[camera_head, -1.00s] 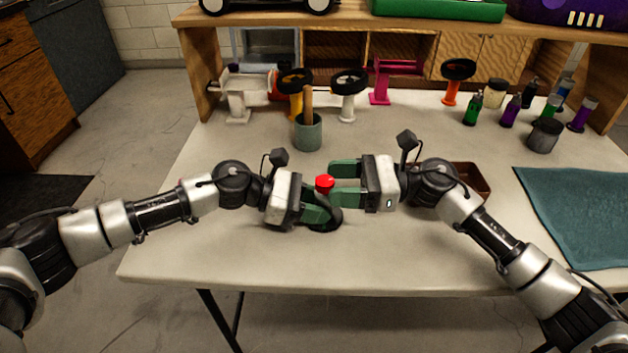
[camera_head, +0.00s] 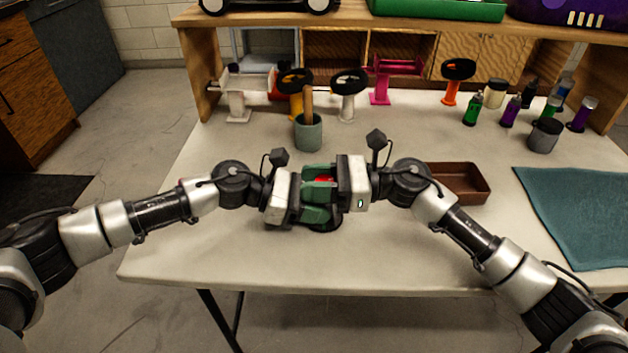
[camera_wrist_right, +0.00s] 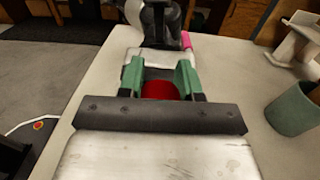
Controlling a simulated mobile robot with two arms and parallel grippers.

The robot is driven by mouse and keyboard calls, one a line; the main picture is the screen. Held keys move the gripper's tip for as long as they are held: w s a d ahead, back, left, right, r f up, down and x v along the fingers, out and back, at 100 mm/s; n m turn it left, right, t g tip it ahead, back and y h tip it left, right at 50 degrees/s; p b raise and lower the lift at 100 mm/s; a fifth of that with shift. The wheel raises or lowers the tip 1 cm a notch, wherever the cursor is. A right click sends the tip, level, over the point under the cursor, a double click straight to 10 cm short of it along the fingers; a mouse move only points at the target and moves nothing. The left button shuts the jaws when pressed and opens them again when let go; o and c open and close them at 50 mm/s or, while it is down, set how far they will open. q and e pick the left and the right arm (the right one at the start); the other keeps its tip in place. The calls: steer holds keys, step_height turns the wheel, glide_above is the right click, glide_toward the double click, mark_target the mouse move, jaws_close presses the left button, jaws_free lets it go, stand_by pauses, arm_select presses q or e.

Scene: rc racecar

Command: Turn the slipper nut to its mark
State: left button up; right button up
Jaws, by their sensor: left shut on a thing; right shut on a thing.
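The red slipper nut (camera_head: 323,180) sits between the green fingers of my right gripper (camera_head: 319,177), which is shut on it. In the right wrist view the red nut (camera_wrist_right: 160,90) lies between the two fingers, partly hidden. Below it, my left gripper (camera_head: 317,213) is shut on the dark part under the nut; its fingers hide most of that part. A dark rounded edge (camera_head: 326,227) of it shows near the table surface. The nut's mark cannot be seen.
A brown tray (camera_head: 460,184) stands right of my right gripper, and a teal mat (camera_head: 580,215) lies further right. A grey-green cup (camera_head: 308,133) stands behind the grippers. Stands, wheels and bottles line the back. The front of the table (camera_head: 230,262) is clear.

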steer(key=shift+w+d+m+t+h, duration=0.1)
steer(key=shift+m+t+h, duration=0.1)
steer(key=shift+m+t, duration=0.75)
steer(key=shift+w+m+t+h, duration=0.2)
steer(key=shift+m+t, duration=0.4)
steer(key=shift+t, duration=0.8)
steer(key=shift+w+d+m+t+h, duration=0.1)
steer(key=shift+m+t+h, duration=0.1)
steer(key=shift+m+t, duration=0.75)
steer(key=o, duration=0.9)
steer(key=shift+o, duration=0.2)
steer(key=shift+a, duration=0.1)
steer(key=v, duration=1.2)
steer(key=shift+s+f, duration=0.1)
steer(key=shift+s, duration=0.1)
